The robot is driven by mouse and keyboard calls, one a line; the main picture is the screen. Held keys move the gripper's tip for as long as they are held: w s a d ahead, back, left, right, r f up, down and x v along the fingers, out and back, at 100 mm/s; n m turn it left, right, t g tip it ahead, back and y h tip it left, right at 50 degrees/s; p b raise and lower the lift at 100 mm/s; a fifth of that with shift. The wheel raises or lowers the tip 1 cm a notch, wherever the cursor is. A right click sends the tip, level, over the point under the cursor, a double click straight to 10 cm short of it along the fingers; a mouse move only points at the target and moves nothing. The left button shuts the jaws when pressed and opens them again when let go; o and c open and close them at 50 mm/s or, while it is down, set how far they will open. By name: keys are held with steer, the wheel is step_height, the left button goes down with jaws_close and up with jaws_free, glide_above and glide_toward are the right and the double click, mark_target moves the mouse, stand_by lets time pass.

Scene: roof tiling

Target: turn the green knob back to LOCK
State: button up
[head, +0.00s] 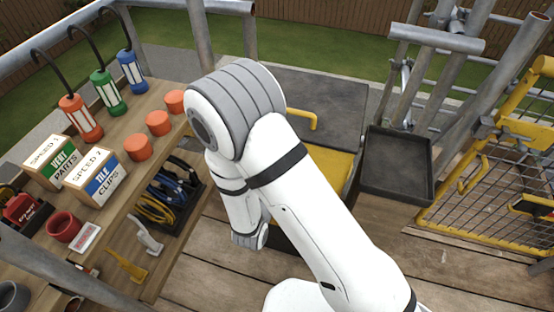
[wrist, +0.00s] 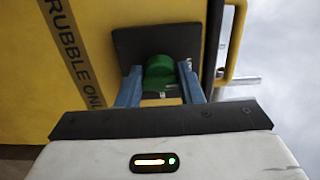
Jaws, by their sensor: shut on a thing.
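The green knob (wrist: 160,71) sits on a dark square plate (wrist: 126,42) on a yellow panel in the wrist view. My gripper (wrist: 161,82) has its two blue fingers on either side of the knob, shut on it. No LOCK marking can be read, and I cannot tell which way the knob is turned. In the head view my arm hides the knob and my gripper. Part of the yellow box (head: 335,174) with its dark lid (head: 322,98) shows behind my arm.
A yellow handle (wrist: 236,40) stands close to the right of the plate, beside a metal rod. A black tray (head: 398,170) and a yellow mesh gate (head: 490,185) are at the right. A wooden shelf with lamps, boxes and orange caps (head: 138,148) is at the left.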

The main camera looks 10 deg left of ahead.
stand_by(0.4)
steer(key=o, duration=0.9)
steer(key=shift+o, duration=0.2)
steer(key=s, duration=0.7)
steer(key=shift+s+a, duration=0.35)
steer(key=shift+s, duration=0.05)
